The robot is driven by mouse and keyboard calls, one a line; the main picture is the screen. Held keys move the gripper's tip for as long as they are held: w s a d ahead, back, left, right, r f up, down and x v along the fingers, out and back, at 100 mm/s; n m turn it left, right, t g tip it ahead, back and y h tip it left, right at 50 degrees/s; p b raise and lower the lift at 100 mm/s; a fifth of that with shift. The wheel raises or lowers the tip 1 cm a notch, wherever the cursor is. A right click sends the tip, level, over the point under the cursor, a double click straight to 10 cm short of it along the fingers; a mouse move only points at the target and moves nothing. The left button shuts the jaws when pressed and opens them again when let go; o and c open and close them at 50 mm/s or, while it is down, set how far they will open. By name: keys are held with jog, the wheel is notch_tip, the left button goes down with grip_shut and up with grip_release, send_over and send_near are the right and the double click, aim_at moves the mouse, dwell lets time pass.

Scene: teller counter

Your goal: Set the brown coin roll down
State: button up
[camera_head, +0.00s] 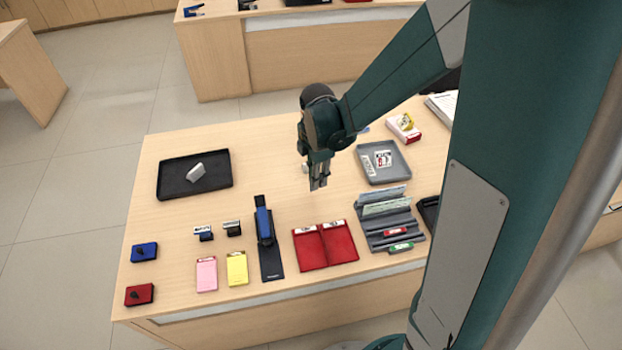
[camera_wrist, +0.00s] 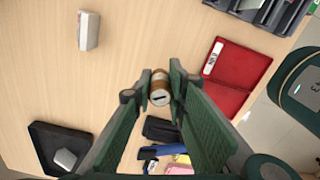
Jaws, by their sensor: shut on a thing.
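The brown coin roll (camera_wrist: 160,88) is between the fingertips of my gripper (camera_wrist: 160,92) in the wrist view, with one end facing the camera. My gripper is shut on it. In the head view my gripper (camera_head: 318,184) points down over the middle of the wooden table, behind the red folder. The brown roll cannot be made out there. I cannot tell whether the roll touches the table top.
A whitish roll-like piece (camera_wrist: 88,30) stands apart on the table. A black tray (camera_head: 170,191) with a pale object lies left, a grey tray (camera_head: 398,176) right. The red folder (camera_head: 325,243) and blue-black stapler (camera_head: 266,240) lie in front. Bare wood (camera_head: 275,150) surrounds my gripper.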

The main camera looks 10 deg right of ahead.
jog(key=shift+a, duration=0.1)
jog(key=w+a+n, duration=0.1)
jog(key=w+a, duration=0.4)
jog(key=a, duration=0.7)
jog(key=n, duration=0.2)
send_over(245, 196)
jog(key=shift+r, duration=0.15)
jog(key=shift+s, duration=0.1)
jog(key=shift+f+b, duration=0.45)
jog(key=shift+f, duration=2.7)
jog(key=shift+f, duration=0.1)
jog(key=shift+f+b, duration=0.4)
jog(key=shift+f, duration=1.35)
jog(key=shift+f, duration=0.15)
